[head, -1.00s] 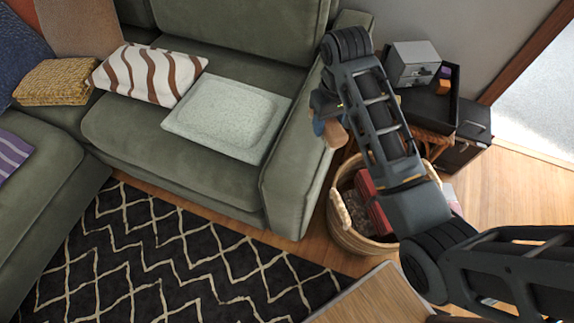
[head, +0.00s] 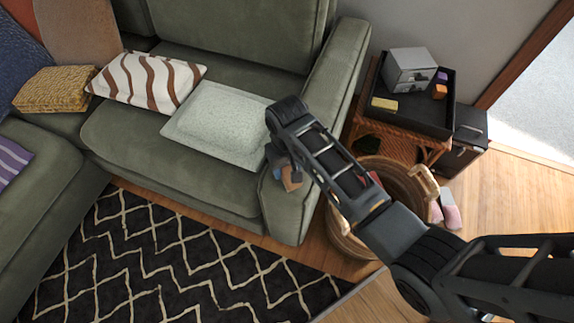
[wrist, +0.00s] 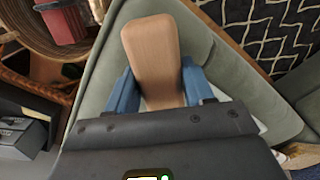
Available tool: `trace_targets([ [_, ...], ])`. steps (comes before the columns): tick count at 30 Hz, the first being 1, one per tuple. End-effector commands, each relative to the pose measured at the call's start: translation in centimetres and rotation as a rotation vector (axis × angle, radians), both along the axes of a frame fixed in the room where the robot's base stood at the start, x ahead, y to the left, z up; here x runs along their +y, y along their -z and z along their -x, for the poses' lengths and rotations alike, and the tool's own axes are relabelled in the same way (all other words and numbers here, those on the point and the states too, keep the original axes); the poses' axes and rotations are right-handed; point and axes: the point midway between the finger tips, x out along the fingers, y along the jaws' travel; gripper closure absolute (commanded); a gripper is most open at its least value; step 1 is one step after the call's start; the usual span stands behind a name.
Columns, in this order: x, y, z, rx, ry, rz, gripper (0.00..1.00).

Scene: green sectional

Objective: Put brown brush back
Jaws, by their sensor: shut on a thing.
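The brown brush (wrist: 152,50) shows in the wrist view as a smooth, light brown wooden piece between the two blue fingers of my gripper (wrist: 158,85). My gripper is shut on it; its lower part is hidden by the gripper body. In the head view the brush (head: 291,179) is a small brown patch beside my gripper (head: 279,168), in front of the green sofa's right armrest (head: 325,110). The brush appears held clear of surfaces, but its exact height is hard to tell.
A wicker basket (head: 400,186) holding red things stands right of the armrest, partly behind my arm. A wicker side table (head: 395,141) carries a black tray (head: 440,112) with a grey drawer box (head: 410,70). A pale cushion (head: 217,125) lies on the sofa. Slippers (head: 450,212) lie on the floor.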

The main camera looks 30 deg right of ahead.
Motion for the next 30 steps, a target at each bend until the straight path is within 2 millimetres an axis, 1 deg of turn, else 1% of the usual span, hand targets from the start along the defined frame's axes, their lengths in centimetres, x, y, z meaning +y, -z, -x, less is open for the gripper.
trace_targets([
  [12, -0.01, 0.57, -0.03, -0.001, 0.0, 0.0, 0.81],
  [13, -0.02, 0.5, -0.03, -0.001, 0.0, 0.0, 0.45],
  [15, -0.02, 0.49, -0.03, -0.001, 0.0, 0.0, 0.38],
  [20, -0.02, 0.48, -0.02, -0.001, 0.0, 0.0, 0.23],
  [27, -0.03, 0.42, -0.02, -0.001, 0.0, 0.0, 0.22],
  [30, -0.03, -0.08, -0.05, -0.001, 0.0, 0.0, 0.22],
])
